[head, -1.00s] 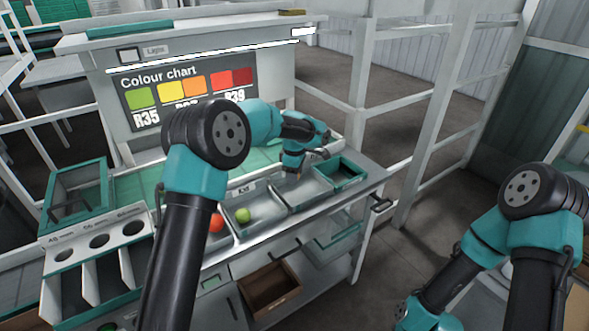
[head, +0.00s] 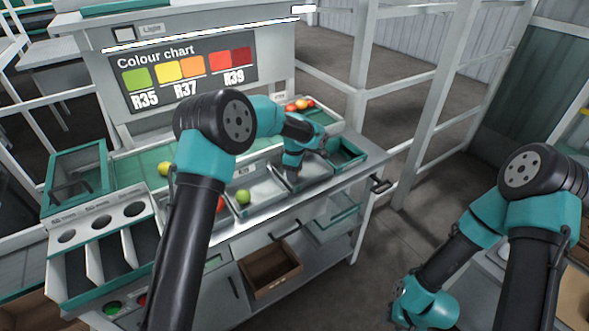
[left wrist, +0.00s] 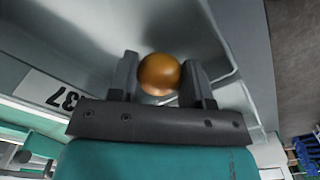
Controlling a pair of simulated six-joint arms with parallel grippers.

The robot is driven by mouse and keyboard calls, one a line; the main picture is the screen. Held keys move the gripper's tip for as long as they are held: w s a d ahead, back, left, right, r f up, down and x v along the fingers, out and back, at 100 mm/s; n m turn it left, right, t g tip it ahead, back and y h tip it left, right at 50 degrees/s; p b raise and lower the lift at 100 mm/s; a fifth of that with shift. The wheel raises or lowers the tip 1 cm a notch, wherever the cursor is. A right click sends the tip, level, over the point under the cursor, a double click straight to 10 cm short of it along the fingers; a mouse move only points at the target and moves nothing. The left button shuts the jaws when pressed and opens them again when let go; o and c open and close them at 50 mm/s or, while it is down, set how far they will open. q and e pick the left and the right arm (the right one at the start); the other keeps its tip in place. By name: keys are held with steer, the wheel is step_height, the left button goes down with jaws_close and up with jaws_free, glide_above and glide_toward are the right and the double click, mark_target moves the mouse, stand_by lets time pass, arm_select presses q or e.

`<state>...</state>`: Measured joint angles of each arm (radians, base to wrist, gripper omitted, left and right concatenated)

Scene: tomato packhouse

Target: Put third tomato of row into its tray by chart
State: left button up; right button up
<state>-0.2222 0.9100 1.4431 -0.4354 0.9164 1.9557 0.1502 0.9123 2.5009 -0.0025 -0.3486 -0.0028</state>
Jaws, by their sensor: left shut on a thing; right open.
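My left gripper (left wrist: 158,78) is shut on an orange tomato (left wrist: 158,70), held between its two fingers. In the left wrist view a grey metal tray (left wrist: 222,38) lies behind the tomato, beside a label ending in 37 (left wrist: 68,99). In the head view my left gripper (head: 294,170) is low at the third tray (head: 318,176); its fingers and the tomato are hidden there. The colour chart (head: 187,77) shows R35 by green, R37 by yellow and orange, R39 by red. The fingers of my right gripper do not show.
A green tomato (head: 243,197) lies in the tray left of my gripper, and a partly hidden red one (head: 220,204) further left. A teal crate (head: 349,152) stands to the right. Several tomatoes (head: 299,104) lie behind my left wrist; a yellowish one (head: 164,168) lies left.

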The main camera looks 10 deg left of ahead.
arm_select(q)
steer(key=shift+f, duration=0.6)
stand_by(1.0)
steer(key=o, duration=0.8)
steer(key=shift+c, duration=0.2)
steer(key=c, duration=0.3)
steer(key=shift+r, duration=0.15)
steer(key=shift+r, duration=3.35)
